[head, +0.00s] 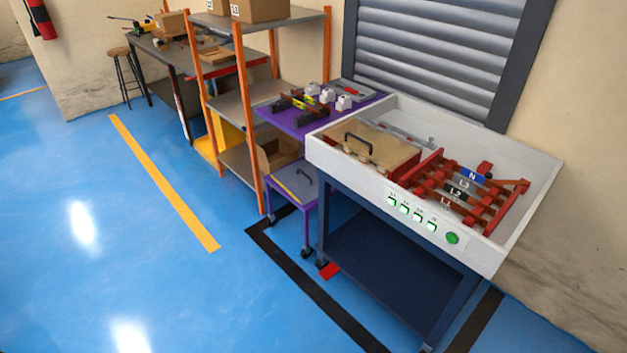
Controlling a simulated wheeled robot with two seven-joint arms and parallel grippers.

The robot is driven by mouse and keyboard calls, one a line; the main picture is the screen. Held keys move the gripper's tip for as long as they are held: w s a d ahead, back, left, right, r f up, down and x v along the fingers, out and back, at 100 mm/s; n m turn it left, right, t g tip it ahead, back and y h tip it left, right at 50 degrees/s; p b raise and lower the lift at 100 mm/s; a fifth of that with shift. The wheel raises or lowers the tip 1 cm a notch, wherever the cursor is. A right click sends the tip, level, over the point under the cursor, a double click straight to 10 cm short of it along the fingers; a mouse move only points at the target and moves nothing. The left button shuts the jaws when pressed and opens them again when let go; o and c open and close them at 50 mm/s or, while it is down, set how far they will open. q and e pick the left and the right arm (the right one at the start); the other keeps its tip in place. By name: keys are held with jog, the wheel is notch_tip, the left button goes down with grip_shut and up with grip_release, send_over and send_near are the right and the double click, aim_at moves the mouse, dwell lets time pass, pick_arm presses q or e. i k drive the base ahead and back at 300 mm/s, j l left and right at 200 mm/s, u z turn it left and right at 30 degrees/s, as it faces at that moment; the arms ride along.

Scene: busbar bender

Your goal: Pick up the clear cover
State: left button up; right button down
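A tan, flat cover-like panel (385,151) with a black handle lies in the left part of the white tray-topped workbench (330,155). It may be the clear cover, but its see-through nature is hard to tell. A second, greyish panel (291,188) with a dark handle is on the lower level of the purple cart; I cannot tell whether it is clear. The red busbar rack (512,205) with labels N, L3, L2 and L1 stands in the right part of the tray. Neither of my grippers is in view.
The purple cart (268,117) holds dark bars and several small grey parts. An orange-framed shelf (241,95) with boxes stands left of it. Green buttons (404,209) line the bench front. A red piece (330,271) lies on the floor. The blue floor (130,240) at left is clear.

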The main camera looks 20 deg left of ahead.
aim_at(299, 179)
jog(key=i+j+z, duration=0.15)
jog(key=i+j, duration=1)
